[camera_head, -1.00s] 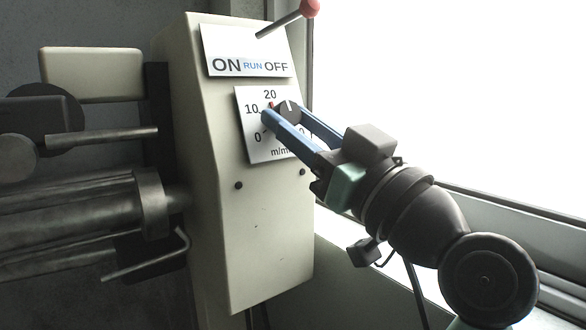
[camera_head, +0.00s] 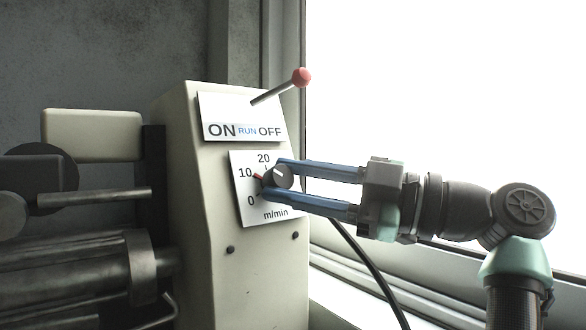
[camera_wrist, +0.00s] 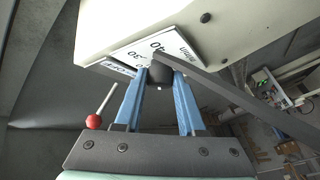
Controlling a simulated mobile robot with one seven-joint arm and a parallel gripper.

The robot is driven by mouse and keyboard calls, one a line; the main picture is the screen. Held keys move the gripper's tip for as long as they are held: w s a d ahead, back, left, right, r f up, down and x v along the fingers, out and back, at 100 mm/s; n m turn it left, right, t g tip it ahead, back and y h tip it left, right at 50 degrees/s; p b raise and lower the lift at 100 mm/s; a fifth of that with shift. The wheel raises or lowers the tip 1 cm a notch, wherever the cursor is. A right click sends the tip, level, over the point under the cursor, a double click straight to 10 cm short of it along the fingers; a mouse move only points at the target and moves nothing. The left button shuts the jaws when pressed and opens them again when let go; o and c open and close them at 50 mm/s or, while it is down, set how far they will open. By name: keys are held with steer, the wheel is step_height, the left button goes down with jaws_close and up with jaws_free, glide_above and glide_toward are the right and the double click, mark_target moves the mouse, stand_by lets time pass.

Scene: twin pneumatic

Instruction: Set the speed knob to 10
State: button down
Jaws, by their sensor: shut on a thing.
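The dark round speed knob (camera_head: 282,182) sits on a white dial plate (camera_head: 240,211) marked 0, 10, 20 and m/min. Its white pointer line leans to the upper left, between the 10 and 20 marks. A red mark (camera_head: 258,177) lies beside the 10. My gripper (camera_head: 275,178) is shut on the knob, one long blue finger above it and one below. In the wrist view the knob (camera_wrist: 160,75) sits between the fingertips, with the dial plate (camera_wrist: 133,50) behind it. The right part of the dial is hidden by the fingers.
Above the dial is an ON RUN OFF plate (camera_head: 240,106) with a red-balled lever (camera_head: 301,77) sticking out to the upper right. The cream housing (camera_head: 240,285) carries both plates. Metal rollers and bars (camera_head: 75,265) stand at left. A bright window is at right.

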steer(key=shift+n+g+p, duration=0.35)
steer(key=shift+n+g, duration=0.05)
steer(key=shift+n, duration=0.2)
steer(key=c, duration=0.5)
jaws_free()
steer(key=shift+w, duration=0.1)
steer(key=v, duration=0.7)
steer(key=shift+d, duration=0.25)
steer(key=shift+s, duration=0.25)
